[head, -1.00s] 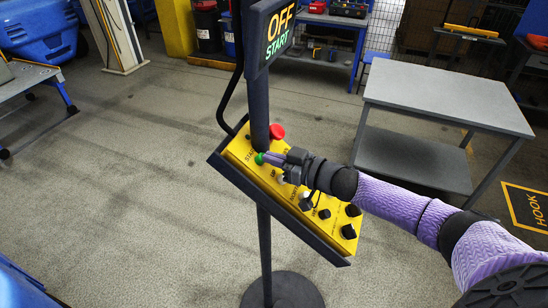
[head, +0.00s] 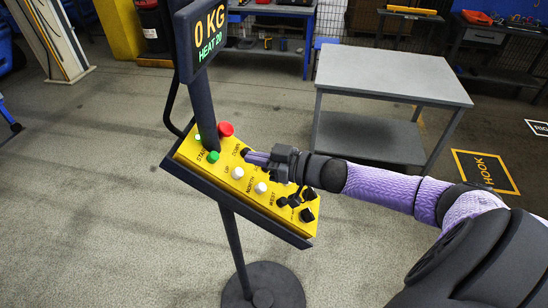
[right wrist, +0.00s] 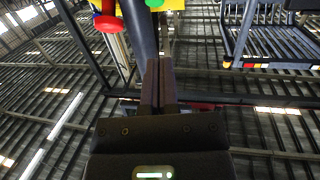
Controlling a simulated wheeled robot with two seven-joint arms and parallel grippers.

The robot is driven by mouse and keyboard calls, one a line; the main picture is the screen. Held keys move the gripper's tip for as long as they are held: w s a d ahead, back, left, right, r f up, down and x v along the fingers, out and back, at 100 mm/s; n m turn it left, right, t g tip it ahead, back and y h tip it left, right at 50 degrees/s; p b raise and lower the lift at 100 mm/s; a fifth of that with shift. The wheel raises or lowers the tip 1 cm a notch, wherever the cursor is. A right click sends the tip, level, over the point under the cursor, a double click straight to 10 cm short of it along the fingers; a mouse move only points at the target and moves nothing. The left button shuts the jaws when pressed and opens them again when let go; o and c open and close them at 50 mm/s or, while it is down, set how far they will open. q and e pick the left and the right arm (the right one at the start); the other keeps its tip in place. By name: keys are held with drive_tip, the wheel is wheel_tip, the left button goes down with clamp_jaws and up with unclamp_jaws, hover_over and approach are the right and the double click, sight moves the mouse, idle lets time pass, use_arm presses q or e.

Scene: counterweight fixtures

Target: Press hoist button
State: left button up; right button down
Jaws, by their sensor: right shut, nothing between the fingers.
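The yellow control panel (head: 222,190) sits tilted on a dark post. It has a green START button (head: 213,157), a red mushroom button (head: 226,130), white buttons (head: 237,172) by the UP and NORTH labels, and several black controls (head: 308,214). My right gripper (head: 248,158) is shut and empty. Its tips are beside a dark button by the DOWN label; I cannot tell whether they touch it. In the right wrist view, the closed fingers (right wrist: 158,82) point toward the post, with the red button (right wrist: 107,23) and green button (right wrist: 154,3) above. My left gripper is out of view.
A display (head: 205,35) on the post reads "0 KG" and "HEAT 20". A grey table (head: 390,78) stands behind at right. A floor marking (head: 485,171) reads HOOK. The post's round base (head: 263,285) stands on open floor. Workbenches line the back.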

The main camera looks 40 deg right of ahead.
drive_tip(key=v, duration=0.3)
drive_tip(key=shift+s+d+r, duration=0.1)
drive_tip(key=shift+s+d, duration=0.05)
drive_tip(key=shift+s, duration=0.05)
idle(1.2)
